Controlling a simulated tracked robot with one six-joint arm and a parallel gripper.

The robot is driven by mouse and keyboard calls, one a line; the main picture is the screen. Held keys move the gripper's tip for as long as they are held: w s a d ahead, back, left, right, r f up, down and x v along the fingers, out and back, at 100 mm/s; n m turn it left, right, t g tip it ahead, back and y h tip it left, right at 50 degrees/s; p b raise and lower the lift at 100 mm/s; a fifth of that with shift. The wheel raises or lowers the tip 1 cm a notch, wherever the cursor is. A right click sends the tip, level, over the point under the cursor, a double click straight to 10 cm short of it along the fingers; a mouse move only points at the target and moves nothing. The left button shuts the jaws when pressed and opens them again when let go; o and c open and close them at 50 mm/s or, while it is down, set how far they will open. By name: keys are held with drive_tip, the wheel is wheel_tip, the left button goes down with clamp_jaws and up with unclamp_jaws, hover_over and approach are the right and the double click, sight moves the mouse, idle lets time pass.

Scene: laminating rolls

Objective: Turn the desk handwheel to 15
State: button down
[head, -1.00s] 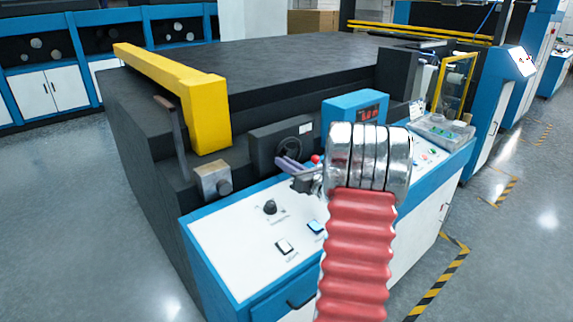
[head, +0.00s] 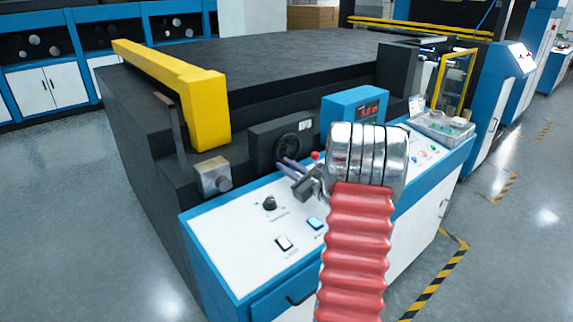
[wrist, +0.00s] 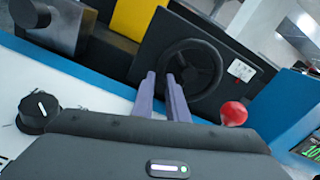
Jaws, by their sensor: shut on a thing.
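The black handwheel (head: 288,146) is mounted on a dark block on the desk's back edge. In the wrist view the handwheel (wrist: 191,72) shows its round rim and dark hub. My gripper (head: 283,162) reaches it from the front right. Its two purple fingers (wrist: 162,78) are shut on the lower-left rim, a narrow gap between them. The contact itself is partly hidden by the fingers. A small white label (wrist: 241,70) sits right of the wheel; its marking is too small to read.
A red ball knob (wrist: 233,113) stands close to the right of the fingers. A blue display box (head: 353,103) with red digits is beyond it. A black dial (head: 270,203) and push buttons lie on the white panel. A yellow bar (head: 205,112) is behind at left.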

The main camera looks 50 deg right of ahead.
drive_tip(key=shift+s+d+f+n, duration=0.1)
drive_tip(key=shift+d+f+n, duration=0.15)
drive_tip(key=shift+n, duration=0.5)
drive_tip(key=shift+w+d+f+n, duration=0.15)
drive_tip(key=shift+f+n, duration=0.15)
drive_tip(key=shift+n, duration=0.4)
drive_tip(key=shift+s+d+f+n, duration=0.2)
drive_tip(key=shift+f+n, duration=0.1)
drive_tip(key=shift+n, duration=0.45)
drive_tip(key=c, duration=1.7)
unclamp_jaws()
drive_tip(key=shift+c, duration=0.2)
drive_tip(key=s, duration=0.4)
drive_tip(key=s+a, duration=0.1)
drive_tip(key=s, duration=0.8)
drive_tip(key=shift+s+a, duration=0.25)
drive_tip(key=shift+s, duration=0.05)
